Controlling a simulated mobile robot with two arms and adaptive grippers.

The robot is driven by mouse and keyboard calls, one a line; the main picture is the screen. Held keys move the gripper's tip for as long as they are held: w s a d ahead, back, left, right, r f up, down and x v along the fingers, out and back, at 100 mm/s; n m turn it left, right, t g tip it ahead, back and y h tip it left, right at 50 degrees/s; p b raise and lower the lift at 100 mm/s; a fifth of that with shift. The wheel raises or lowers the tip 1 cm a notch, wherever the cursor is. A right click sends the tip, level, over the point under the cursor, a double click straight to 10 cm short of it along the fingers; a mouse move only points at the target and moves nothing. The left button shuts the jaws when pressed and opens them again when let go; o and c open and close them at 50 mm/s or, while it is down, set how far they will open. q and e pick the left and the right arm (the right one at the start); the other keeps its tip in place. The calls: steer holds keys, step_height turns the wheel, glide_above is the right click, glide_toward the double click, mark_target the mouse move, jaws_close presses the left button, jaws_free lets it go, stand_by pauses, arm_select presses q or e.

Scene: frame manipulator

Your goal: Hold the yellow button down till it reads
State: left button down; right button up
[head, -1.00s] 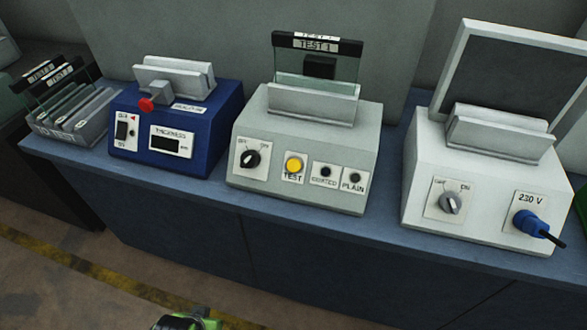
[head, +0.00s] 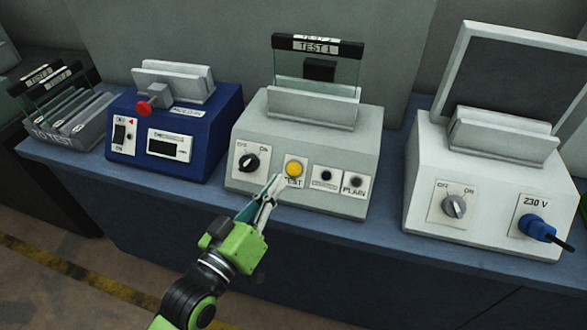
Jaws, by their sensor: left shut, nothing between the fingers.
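A clear plate with a dark top edge marked TEST 1 (head: 318,47) stands upright in the tester's holder. Two small round indicators, one marked PLAIN (head: 356,182), look dark to the right of the button. My left gripper (head: 277,181) is shut and empty, its tips just below and left of the button, over the edge of its label. I cannot tell whether they touch the panel. My right gripper is not in view.
A blue thickness device (head: 190,148) with a red knob stands left of the tester. A rack of plates (head: 70,130) is at the far left. A white unit (head: 425,190) with a switch and blue plug (head: 535,227) stands right. The blue bench front edge is clear.

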mark_target(294, 169)
arm_select(q)
steer(key=shift+d+r, duration=0.2)
steer(key=shift+r, duration=0.55)
steer(key=shift+w+d+f+b, duration=0.35)
steer(key=shift+w+f+b, duration=0.6)
steer(key=shift+w, duration=0.15)
steer(key=shift+w+d+f+b, duration=0.4)
steer(key=shift+w+f+b, duration=0.5)
steer(key=shift+w, duration=0.25)
steer(key=shift+w+d+f+b, duration=0.35)
steer(key=shift+w+f+b, duration=0.5)
steer(key=shift+w+b, duration=0.2)
steer(key=shift+w, duration=0.15)
steer(key=shift+w+d+f, duration=0.1)
steer(key=shift+w+f, duration=0.15)
